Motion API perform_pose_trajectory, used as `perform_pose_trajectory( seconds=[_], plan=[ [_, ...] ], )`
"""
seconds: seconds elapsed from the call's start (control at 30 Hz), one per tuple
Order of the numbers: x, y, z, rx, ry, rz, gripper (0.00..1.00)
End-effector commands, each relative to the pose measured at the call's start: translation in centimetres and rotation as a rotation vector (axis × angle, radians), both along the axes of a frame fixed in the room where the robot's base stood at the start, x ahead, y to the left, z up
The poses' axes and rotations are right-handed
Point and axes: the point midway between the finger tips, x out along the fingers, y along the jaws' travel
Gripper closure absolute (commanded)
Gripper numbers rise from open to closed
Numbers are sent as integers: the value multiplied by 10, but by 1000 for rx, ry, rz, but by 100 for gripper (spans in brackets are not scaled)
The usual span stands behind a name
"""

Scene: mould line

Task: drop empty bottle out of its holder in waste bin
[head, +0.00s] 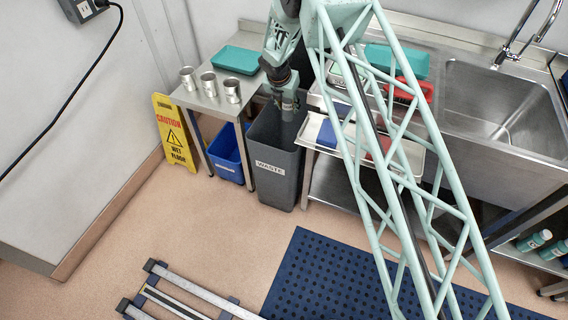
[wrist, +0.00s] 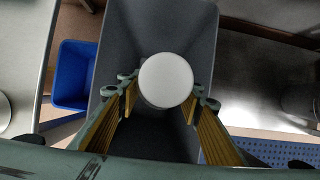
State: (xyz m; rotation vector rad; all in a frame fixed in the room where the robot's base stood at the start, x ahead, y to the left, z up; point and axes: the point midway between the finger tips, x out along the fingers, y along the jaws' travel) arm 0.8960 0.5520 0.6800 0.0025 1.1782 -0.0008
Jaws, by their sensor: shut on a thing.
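My gripper (head: 289,106) is low over the open mouth of the grey waste bin (head: 275,185), which carries a WASTE label. In the wrist view my gripper (wrist: 167,96) is shut on a white, round-ended thing (wrist: 166,78), which looks like the bottle seen end-on. The bin's grey walls (wrist: 160,25) surround it in that view. The bottle's sides are hidden, and it cannot be made out in the head view. Teal bottles (head: 534,240) with white labels sit in a low rack at the right edge; whether it is the holder is unclear.
A blue bin (head: 226,155) stands left of the waste bin, under a small table with metal cups (head: 209,84) and a teal tray (head: 235,59). A steel bench with a tray (head: 318,118) and sink (head: 500,105) is to the right. A yellow caution sign (head: 174,133) stands left.

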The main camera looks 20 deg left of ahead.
Motion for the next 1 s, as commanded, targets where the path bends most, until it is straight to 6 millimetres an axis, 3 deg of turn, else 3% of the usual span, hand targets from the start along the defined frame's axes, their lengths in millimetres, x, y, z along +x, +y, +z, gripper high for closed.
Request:
perform_pose_trajectory(
  seconds=[0.3, 0.83, 0.87, 1.0],
  plan=[
    [0, 0, -17, 0, 0, 0, 77],
    [0, 0, -20, 0, 0, 0, 77],
    [0, 0, -20, 0, 0, 0, 64],
    [0, 0, -20, 0, 0, 0, 52]
  ],
)
